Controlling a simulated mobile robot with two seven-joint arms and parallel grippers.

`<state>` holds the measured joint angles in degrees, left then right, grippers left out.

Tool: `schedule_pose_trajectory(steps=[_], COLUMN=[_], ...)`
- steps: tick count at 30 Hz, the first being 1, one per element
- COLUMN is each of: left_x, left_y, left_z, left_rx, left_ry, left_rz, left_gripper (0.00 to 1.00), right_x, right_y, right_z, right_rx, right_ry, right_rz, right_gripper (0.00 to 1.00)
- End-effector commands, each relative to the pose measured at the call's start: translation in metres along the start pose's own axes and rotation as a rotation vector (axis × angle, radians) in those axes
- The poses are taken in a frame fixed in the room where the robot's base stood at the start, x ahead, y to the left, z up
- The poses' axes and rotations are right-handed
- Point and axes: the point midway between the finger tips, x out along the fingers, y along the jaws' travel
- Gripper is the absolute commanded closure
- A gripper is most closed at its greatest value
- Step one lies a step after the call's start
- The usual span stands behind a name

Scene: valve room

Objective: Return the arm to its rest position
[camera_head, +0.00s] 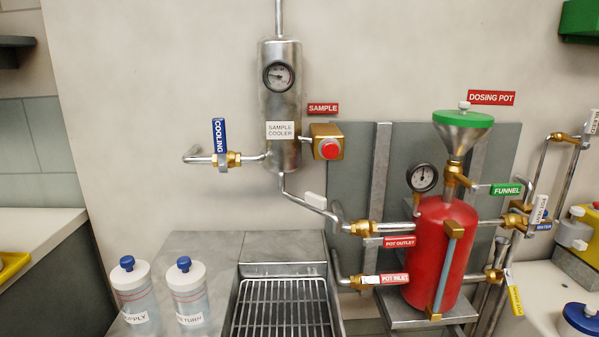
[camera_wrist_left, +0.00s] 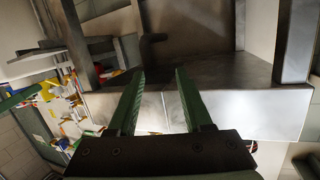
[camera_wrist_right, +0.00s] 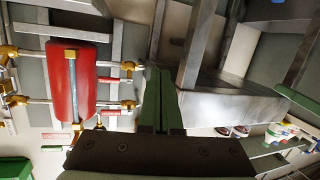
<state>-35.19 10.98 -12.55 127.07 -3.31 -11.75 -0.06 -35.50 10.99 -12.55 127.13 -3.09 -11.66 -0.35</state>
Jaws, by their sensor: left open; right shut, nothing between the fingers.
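Neither gripper shows in the head view. My left gripper (camera_wrist_left: 157,98) shows in the left wrist view with its two green fingers apart and nothing between them. A grey metal bench (camera_wrist_left: 262,110) is beyond its fingertips. My right gripper (camera_wrist_right: 160,95) shows in the right wrist view with its green fingers together and empty. The red dosing pot (camera_wrist_right: 80,85) is to the left of it in that view. In the head view the dosing pot (camera_head: 425,255) stands at the right, under its funnel (camera_head: 462,135). No contact by either gripper is visible.
The sample cooler (camera_head: 279,100) hangs on the wall above a grated sink (camera_head: 282,310). The supply bottle (camera_head: 133,295) and return bottle (camera_head: 188,295) stand on the bench left of the sink. Pipes and valve handles surround the pot. A blue-lidded container (camera_head: 581,318) is at the lower right.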

Motion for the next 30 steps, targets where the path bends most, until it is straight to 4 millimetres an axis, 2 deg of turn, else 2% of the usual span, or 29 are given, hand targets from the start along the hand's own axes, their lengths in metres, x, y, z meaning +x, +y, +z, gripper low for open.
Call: schedule_pose_trajectory(steps=[1,8,21,30], left_x=[-0.005,-0.021,-0.078,-0.089], left_y=[-0.002,-0.003,0.001,0.003], left_z=[-0.013,-0.013,-0.006,0.001], left_rx=[-0.009,-0.052,-0.149,-0.164], left_ry=[-0.028,-0.176,-0.494,-0.544], left_rz=[-0.001,-0.005,-0.012,-0.013], left_gripper=[0.5,0.5,0.5,0.5], right_x=[-0.004,-0.021,-0.077,-0.087], right_y=[0.002,0.004,-0.001,-0.003], right_z=[-0.014,-0.014,-0.007,0.0], right_rx=[0.009,0.052,0.149,0.164], right_ry=[-0.025,-0.174,-0.492,-0.542], right_rz=[0.002,0.006,0.014,0.015], right_gripper=[1.0,1.0,1.0,1.0])
